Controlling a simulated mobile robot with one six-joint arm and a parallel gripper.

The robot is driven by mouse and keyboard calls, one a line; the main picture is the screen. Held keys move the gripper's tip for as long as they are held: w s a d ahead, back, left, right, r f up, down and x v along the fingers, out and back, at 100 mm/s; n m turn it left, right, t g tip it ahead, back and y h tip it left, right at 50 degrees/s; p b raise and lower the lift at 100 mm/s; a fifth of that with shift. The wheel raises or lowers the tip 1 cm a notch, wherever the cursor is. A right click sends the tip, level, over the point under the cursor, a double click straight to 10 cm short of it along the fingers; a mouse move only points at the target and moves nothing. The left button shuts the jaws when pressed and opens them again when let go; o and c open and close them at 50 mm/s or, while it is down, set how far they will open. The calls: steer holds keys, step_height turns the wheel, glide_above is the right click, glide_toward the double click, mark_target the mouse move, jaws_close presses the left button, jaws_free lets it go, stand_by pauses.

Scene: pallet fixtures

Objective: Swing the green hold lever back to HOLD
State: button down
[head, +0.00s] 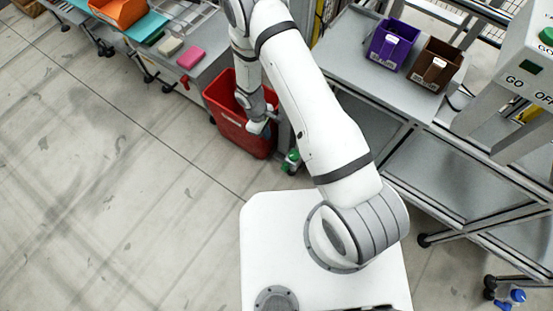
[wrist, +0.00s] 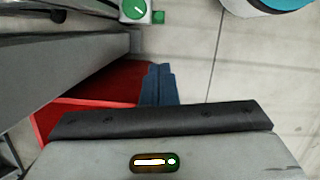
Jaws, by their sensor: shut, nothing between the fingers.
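A green round part with a white mark (wrist: 135,10) sits on a small white unit at the top of the wrist view, with a green block (wrist: 158,17) at its right. Green parts also show low beside the bench leg in the head view (head: 292,157). I cannot tell which of these is the lever, or its setting. My gripper (wrist: 159,68) is shut and empty, its dark blue fingertips apart from the green parts in the picture. In the head view my wrist hangs over the right side of the red bin, and the fingertips cannot be made out.
The red bin (head: 222,116) stands on the floor under my wrist; its red wall shows in the wrist view (wrist: 45,120). A grey bench (head: 205,60) stands behind it. A purple bin (head: 392,45) and a brown bin (head: 435,66) stand on the right-hand bench. The floor at left is clear.

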steer(key=b, duration=0.5)
glide_toward(285, 166)
step_height(285, 166, down, 9)
steer(key=w, duration=0.1)
steer(key=shift+a, duration=0.3)
steer(key=shift+w, duration=0.1)
